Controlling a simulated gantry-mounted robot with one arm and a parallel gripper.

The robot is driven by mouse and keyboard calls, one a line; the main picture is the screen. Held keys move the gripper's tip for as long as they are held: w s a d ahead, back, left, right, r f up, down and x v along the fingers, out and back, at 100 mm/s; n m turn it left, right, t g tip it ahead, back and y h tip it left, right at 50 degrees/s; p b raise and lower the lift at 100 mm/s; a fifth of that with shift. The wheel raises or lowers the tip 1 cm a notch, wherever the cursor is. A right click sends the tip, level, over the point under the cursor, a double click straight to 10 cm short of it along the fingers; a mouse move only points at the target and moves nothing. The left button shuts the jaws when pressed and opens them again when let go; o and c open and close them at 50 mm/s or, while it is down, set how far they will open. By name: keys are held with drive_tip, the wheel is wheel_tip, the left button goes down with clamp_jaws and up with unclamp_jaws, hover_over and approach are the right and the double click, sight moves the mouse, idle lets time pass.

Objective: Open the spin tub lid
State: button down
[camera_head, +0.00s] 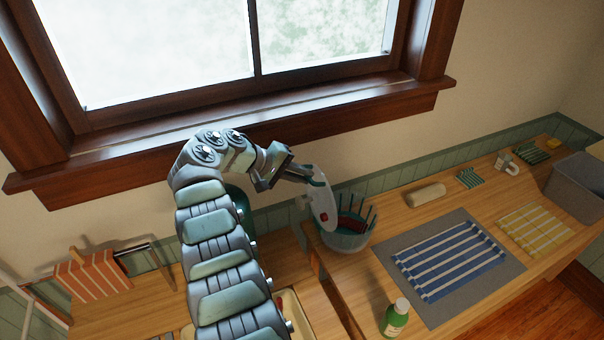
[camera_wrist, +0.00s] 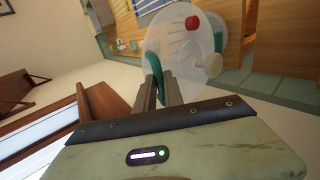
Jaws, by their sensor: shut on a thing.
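In the wrist view the lid (camera_wrist: 180,45) shows the red knob and a cream knob. My gripper (camera_head: 309,178) is at the lid's upper edge. In the wrist view my gripper (camera_wrist: 158,78) is shut on the lid's teal edge tab (camera_wrist: 153,66). Part of the tub's inside is hidden behind the lid.
A window sill (camera_head: 250,130) runs close behind my arm. A green bottle (camera_head: 396,318), a grey mat (camera_head: 420,300) with a blue striped cloth, a cream roll (camera_head: 426,195), a yellow cloth (camera_head: 535,230) and a grey bin (camera_head: 578,188) are on the counter. An orange striped cloth (camera_head: 90,275) is at left.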

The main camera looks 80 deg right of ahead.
drive_tip(key=c, duration=1.7)
unclamp_jaws()
drive_tip(key=shift+s+a+f, duration=0.15)
drive_tip(key=shift+s+f, duration=0.05)
drive_tip(key=shift+f, duration=0.25)
drive_tip(key=shift+c, duration=0.2)
drive_tip(key=shift+o, duration=1.4)
drive_tip(key=shift+r, duration=0.2)
drive_tip(key=shift+w+r, duration=0.1)
drive_tip(key=shift+w, duration=0.05)
drive_tip(key=b+v, duration=0.1)
drive_tip(key=v, duration=0.9)
drive_tip(key=shift+a, duration=0.2)
drive_tip(key=shift+w+r, duration=0.15)
